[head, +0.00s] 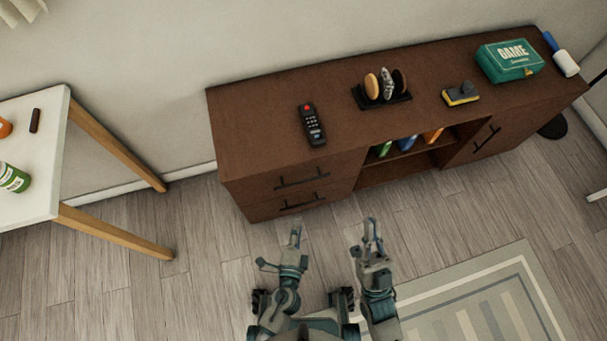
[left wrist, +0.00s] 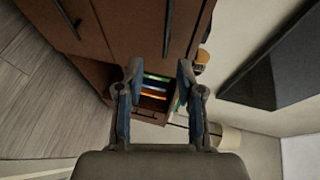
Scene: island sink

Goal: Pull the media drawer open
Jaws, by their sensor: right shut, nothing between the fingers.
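The brown media cabinet (head: 255,120) stands against the wall. Its left part has an upper drawer (head: 325,168) and a lower drawer (head: 270,211), both closed, with dark bar handles (head: 302,180). I cannot tell which one is the media drawer. My left gripper (head: 295,230) is in front of and below the drawers, apart from the handles. In the left wrist view its fingers (left wrist: 160,75) are spread with nothing between them; brown cabinet fronts and a dark handle (left wrist: 68,20) show beyond. My right gripper (head: 370,232) is shut and empty, to the right, in front of the cabinet.
An open shelf (head: 400,167) holds colored items. A white table (head: 40,190) stands left. Wooden floor before the drawers is clear; a rug (head: 480,300) lies right.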

